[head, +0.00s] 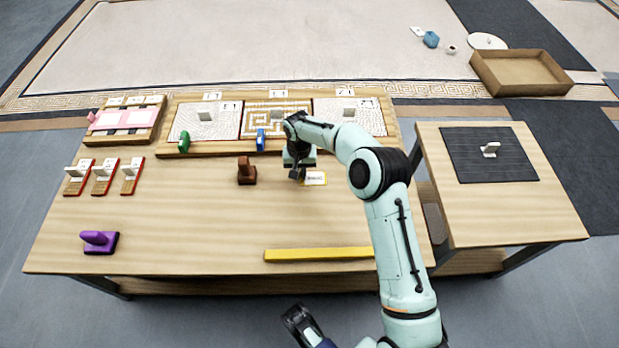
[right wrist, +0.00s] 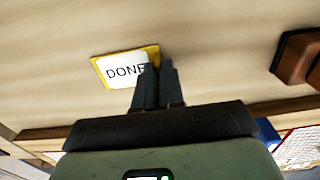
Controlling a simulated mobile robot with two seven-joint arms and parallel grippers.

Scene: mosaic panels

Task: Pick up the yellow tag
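The yellow tag (head: 316,178) is a small white card with a yellow border, lying on the main table right of the middle. In the right wrist view the tag (right wrist: 118,69) reads "DONE". My right gripper (head: 297,175) is low over the table at the tag's left end in the head view. In the right wrist view its two fingers (right wrist: 158,66) are close together and cover the tag's right edge. Whether they pinch that edge is hidden. My left gripper (head: 297,318) is at the bottom of the head view, clear of the tag.
A brown handled block (head: 247,173) stands left of my right gripper. Mosaic panels (head: 276,120) with green and blue handled blocks line the back. A yellow bar (head: 318,254) lies along the front, a purple handled block (head: 99,241) at front left. A side table (head: 545,215) stands right.

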